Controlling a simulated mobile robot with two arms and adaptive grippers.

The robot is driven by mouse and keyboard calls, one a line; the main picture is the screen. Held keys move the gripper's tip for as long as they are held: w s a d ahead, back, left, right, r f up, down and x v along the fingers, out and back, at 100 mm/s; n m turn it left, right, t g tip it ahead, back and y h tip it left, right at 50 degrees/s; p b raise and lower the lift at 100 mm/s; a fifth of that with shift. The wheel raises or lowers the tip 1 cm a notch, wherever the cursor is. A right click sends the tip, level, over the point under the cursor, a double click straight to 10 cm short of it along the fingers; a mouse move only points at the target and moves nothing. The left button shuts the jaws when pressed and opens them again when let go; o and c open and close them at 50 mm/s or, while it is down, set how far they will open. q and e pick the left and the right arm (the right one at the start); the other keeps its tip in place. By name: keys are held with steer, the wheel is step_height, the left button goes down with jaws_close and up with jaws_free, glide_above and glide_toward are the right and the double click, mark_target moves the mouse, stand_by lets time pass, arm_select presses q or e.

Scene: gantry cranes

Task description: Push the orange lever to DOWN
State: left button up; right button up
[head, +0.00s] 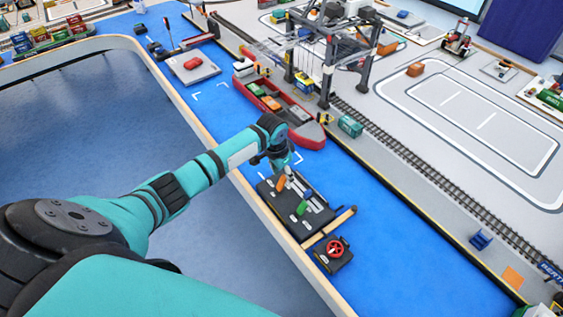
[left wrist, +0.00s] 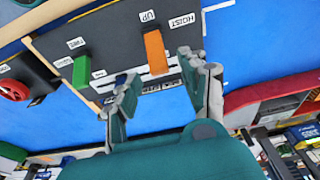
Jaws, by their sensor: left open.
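The orange lever (head: 281,183) stands on a dark control panel (head: 264,192) at the near edge of the blue surface. In the left wrist view the orange lever (left wrist: 155,52) has a label reading UP by one end and HOIST beside it; the panel area by its other end is partly hidden by my fingers. My left gripper (left wrist: 158,68) is open and empty. Its two fingers frame the lever's lower end in that view; whether they touch it I cannot tell. In the head view my left gripper (head: 285,170) is right by the lever. My right gripper is not in view.
A green lever (head: 302,208) is close beside on the same panel; it also shows in the left wrist view (left wrist: 81,73). A red handwheel (head: 336,248) sits on a separate box. A red ship (head: 295,124) and a gantry crane (head: 326,62) stand farther back.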

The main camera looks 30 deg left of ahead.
mark_target(280, 184)
arm_select(q)
step_height(280, 184, up, 9)
steer(key=s, duration=0.1)
steer(key=shift+s+a+f, duration=0.2)
steer(key=shift+s+a, duration=0.05)
steer(key=shift+a, duration=0.05)
stand_by(2.7)
